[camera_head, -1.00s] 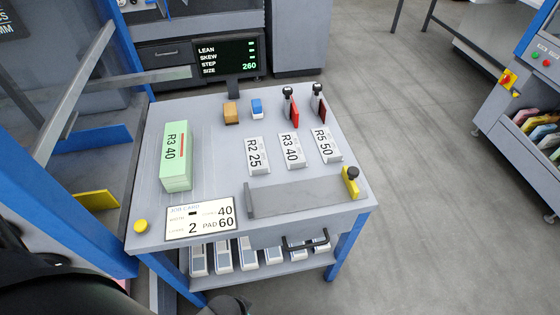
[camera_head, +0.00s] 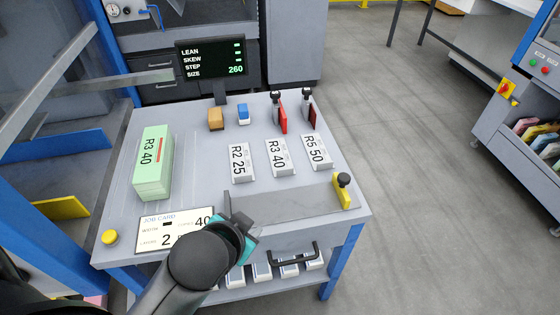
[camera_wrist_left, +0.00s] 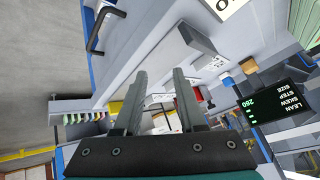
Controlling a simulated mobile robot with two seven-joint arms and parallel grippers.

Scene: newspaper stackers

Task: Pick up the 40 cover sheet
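The white R3 40 cover sheet (camera_head: 279,157) lies on the grey bench top in the head view, the middle one of three labelled white pieces. A taller green stack (camera_head: 152,170), also marked R3 40, stands at the bench's left. My left gripper (camera_head: 238,228) is over the front of the bench, nearer the front edge than the cover sheet and apart from it. In the left wrist view its two fingers (camera_wrist_left: 158,88) are spread with nothing held between them. My right gripper is in neither current view.
The R2 25 (camera_head: 241,162) and R5 50 (camera_head: 316,152) pieces flank the 40 sheet. Two red-bladed posts (camera_head: 281,117) stand behind. A grey bar (camera_head: 290,205) lies in front. My arm partly covers the job card (camera_head: 160,225). A screen (camera_head: 211,60) stands at the back.

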